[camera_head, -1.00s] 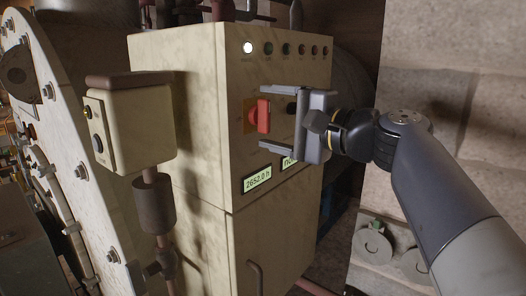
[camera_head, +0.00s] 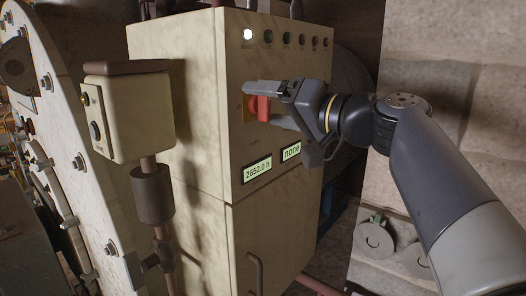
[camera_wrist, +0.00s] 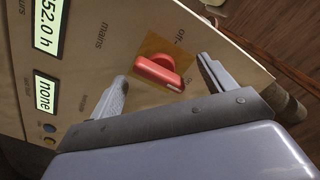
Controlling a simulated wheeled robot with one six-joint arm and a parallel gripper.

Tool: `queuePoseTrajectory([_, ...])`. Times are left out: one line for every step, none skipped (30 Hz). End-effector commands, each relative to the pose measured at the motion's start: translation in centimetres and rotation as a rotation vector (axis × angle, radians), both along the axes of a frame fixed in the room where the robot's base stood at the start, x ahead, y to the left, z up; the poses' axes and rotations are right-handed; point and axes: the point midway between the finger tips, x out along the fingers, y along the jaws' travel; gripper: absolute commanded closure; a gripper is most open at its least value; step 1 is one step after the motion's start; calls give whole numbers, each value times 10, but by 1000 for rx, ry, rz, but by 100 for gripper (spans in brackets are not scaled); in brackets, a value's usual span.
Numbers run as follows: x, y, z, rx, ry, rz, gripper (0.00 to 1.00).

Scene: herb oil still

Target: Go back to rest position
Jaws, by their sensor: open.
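My gripper (camera_head: 262,104) is open in front of the cream control cabinet (camera_head: 215,160). Its two fingers are spread above and below the red rotary switch (camera_head: 259,108) in the head view. In the wrist view the red switch (camera_wrist: 160,70) sits on a yellow plate between the open fingers (camera_wrist: 165,90), apart from both. The labels "mains" and "on" show near it. The head view does not show clearly how far the fingertips are from the cabinet face.
A row of lamps has the leftmost lit (camera_head: 247,34). A button box on a post (camera_head: 128,115) stands left of the cabinet. A stone wall (camera_head: 450,60) is at right.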

Motion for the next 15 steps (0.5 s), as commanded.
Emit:
queuePoseTrajectory([0,0,0,-23,-29,0,22])
queuePoseTrajectory([0,0,0,-37,-47,0,22])
queuePoseTrajectory([0,0,0,-57,-73,0,22])
queuePoseTrajectory([0,0,1,-71,-91,0,22])
queuePoseTrajectory([0,0,1,-86,-110,0,22])
queuePoseTrajectory([0,0,1,-106,-136,0,22])
queuePoseTrajectory([0,0,1,-120,-154,0,22])
queuePoseTrajectory([0,0,1,-134,-172,0,22])
queuePoseTrajectory([0,0,1,-153,-196,0,22])
queuePoseTrajectory([0,0,1,-167,-214,0,22])
queuePoseTrajectory([0,0,1,-181,-232,0,22])
queuePoseTrajectory([0,0,1,-199,-255,0,22])
queuePoseTrajectory([0,0,1,-213,-273,0,22])
queuePoseTrajectory([0,0,1,-227,-291,0,22])
queuePoseTrajectory([0,0,1,-245,-314,0,22])
